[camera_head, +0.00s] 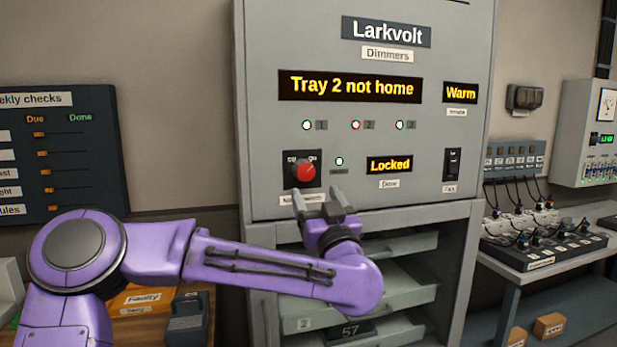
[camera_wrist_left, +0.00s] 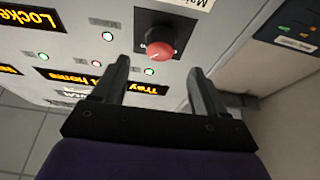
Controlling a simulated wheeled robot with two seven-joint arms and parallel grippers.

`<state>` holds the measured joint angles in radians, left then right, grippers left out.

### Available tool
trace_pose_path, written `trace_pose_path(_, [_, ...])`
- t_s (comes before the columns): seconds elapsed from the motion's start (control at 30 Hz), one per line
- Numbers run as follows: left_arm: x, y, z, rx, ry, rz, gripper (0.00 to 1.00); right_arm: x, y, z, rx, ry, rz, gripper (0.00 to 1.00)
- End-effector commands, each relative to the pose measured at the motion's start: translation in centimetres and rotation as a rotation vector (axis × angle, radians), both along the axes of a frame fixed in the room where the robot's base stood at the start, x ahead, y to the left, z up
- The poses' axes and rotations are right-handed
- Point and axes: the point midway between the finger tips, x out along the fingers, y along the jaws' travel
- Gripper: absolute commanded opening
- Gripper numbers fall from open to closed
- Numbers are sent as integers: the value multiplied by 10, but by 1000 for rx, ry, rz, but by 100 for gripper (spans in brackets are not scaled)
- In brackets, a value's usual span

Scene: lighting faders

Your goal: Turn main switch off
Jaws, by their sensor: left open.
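The main switch is a red rotary knob (camera_head: 304,171) on a black square plate at the lower left of the grey Larkvolt dimmer cabinet (camera_head: 265,100). A green lamp (camera_head: 339,161) is lit beside it. In the left wrist view the red knob (camera_wrist_left: 161,49) sits beyond and between the fingers, with its plate partly behind it. My left gripper (camera_head: 322,198) is open and empty, just below the knob, with its fingers pointing up towards the panel. It also shows in the left wrist view (camera_wrist_left: 160,82). The fingers appear apart from the knob. My right gripper is not visible.
Displays read "Tray 2 not home" (camera_head: 350,87), "Warm" and "Locked" (camera_head: 389,164). Lamp 2 is red; 1 and 3 are green. A black fan switch (camera_head: 452,164) is at right. Trays (camera_head: 400,289) lie below the panel. A bench (camera_head: 540,255) stands at right.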

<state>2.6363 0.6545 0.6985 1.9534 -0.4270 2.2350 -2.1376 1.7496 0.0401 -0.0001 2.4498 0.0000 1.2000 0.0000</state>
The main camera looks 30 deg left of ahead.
Motion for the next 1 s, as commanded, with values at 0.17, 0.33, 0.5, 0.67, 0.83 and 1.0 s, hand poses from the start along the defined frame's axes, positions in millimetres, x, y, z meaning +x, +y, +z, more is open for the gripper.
trace_pose_path(0.17, [25,30,19,-3,3,2,73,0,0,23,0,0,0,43])
trace_pose_path(0.33, [39,46,26,0,2,1,73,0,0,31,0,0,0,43])
trace_pose_path(0.5, [43,50,27,2,1,-1,73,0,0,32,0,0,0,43])
trace_pose_path(0.67, [43,50,27,3,2,-2,73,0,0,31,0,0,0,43])
trace_pose_path(0.83, [43,49,27,3,2,-2,17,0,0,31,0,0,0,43])
trace_pose_path(1.0, [43,49,26,1,0,-2,17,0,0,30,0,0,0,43])
